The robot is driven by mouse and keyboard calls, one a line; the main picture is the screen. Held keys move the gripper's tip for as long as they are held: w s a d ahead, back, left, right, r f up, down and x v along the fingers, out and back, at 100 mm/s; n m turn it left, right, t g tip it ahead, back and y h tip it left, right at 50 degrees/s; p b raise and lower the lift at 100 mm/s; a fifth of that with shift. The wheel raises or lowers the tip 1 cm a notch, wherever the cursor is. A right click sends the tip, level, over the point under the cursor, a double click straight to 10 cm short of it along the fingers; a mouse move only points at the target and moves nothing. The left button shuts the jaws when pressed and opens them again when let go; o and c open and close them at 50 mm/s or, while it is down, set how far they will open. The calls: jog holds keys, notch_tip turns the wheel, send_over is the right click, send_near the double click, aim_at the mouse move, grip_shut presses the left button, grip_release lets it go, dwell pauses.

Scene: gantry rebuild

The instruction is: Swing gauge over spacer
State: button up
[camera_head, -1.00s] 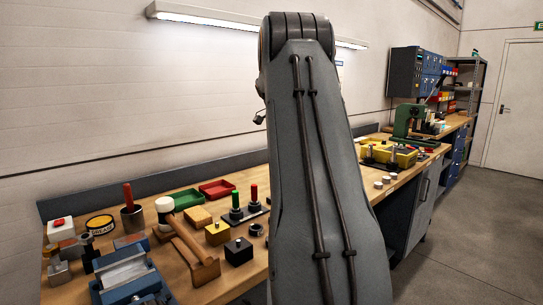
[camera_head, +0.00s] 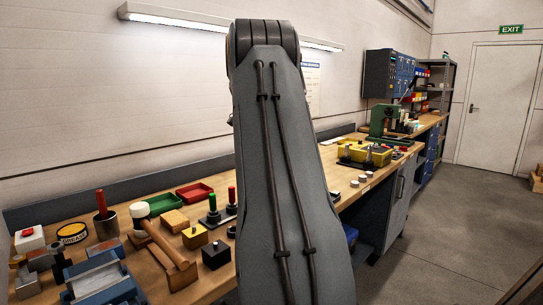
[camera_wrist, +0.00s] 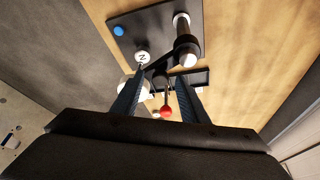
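In the wrist view a dark plate (camera_wrist: 155,20) lies on the wooden bench. It bears a blue button, a round white disc with a black mark (camera_wrist: 142,58), and a thick post with a bright metal top (camera_wrist: 186,45). A dark bar with a red ball knob (camera_wrist: 166,112) points toward me. I cannot tell surely which part is the gauge or the spacer. My gripper (camera_wrist: 158,104) is open, its two blue-grey fingers on either side of the knob with visible gaps. White round parts are half hidden behind the fingers. My arm hides the gripper in the head view.
The long bench carries a vice (camera_head: 103,283), a mallet, red and green trays, and a yellow bin (camera_head: 366,154) farther along. Small pale discs (camera_head: 354,184) lie near its front edge. The floor (camera_head: 440,240) to the right is open; a brown box stands at far right.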

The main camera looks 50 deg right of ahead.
jog(key=b+v, duration=0.1)
jog(key=v, duration=0.6)
jog(key=shift+r, duration=0.35)
jog(key=shift+a, duration=0.1)
